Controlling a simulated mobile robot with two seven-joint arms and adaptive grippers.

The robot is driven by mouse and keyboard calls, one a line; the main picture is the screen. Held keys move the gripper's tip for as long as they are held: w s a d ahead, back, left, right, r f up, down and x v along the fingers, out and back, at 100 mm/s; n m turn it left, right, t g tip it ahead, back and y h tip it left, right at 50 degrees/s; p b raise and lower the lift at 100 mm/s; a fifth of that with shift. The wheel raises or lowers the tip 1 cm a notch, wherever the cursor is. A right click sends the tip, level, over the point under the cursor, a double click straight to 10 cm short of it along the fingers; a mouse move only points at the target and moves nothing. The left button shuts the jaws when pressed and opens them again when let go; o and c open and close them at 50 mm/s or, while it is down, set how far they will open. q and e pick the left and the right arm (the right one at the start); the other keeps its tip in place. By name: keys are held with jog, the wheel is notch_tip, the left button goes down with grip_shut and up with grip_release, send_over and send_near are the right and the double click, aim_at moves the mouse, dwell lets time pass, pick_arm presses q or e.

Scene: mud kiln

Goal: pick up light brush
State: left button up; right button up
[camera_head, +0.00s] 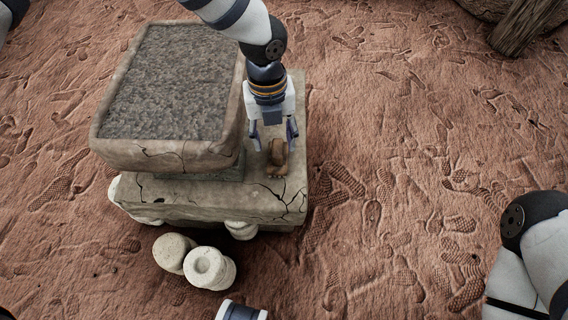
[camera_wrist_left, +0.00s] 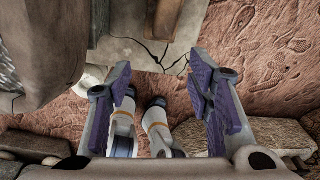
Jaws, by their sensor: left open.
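A small brown object (camera_head: 277,158), seemingly the brush, rests on the cracked stone slab (camera_head: 215,205) near its right side. Its bristles and exact shape are too small to tell. My left gripper (camera_head: 272,138) points down at it, with the two fingers apart at the object's upper end; I cannot tell whether they touch it. In the left wrist view the open left gripper (camera_wrist_left: 161,78) has nothing between its fingertips, and a brown piece (camera_wrist_left: 167,15) lies beyond them at the top edge. My right gripper is out of sight.
A raised stone trough (camera_head: 165,155) filled with grey gravel (camera_head: 170,80) stands left of my left gripper. Two pale stone cylinders (camera_head: 208,268) lie in front of the slab. Footprinted reddish ground (camera_head: 410,150) to the right is clear. A wooden log (camera_head: 525,25) lies at the top right.

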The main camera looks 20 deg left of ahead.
aim_at(277, 147)
pick_arm(q)
jog(key=w, duration=0.1)
jog(key=w+m, duration=0.1)
jog(key=w+r, duration=0.1)
jog(key=shift+a+m+y, duration=0.3)
jog(key=shift+a+m, duration=0.1)
jog(key=shift+w+a+f+t+b, duration=0.1)
jog(key=shift+w+f+t+b, duration=0.05)
jog(key=shift+w+t+b, duration=0.2)
notch_tip(277, 147, down, 6)
jog(key=shift+r+b, duration=0.15)
jog(key=shift+b, duration=0.55)
jog(key=f, duration=0.2)
jog(key=f+b, duration=0.1)
jog(key=f, duration=0.2)
jog(key=shift+s+d, duration=0.15)
jog(key=shift+d, duration=0.05)
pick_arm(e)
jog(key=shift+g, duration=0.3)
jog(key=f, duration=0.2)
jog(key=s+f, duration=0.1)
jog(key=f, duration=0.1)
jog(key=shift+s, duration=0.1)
pick_arm(q)
grip_shut()
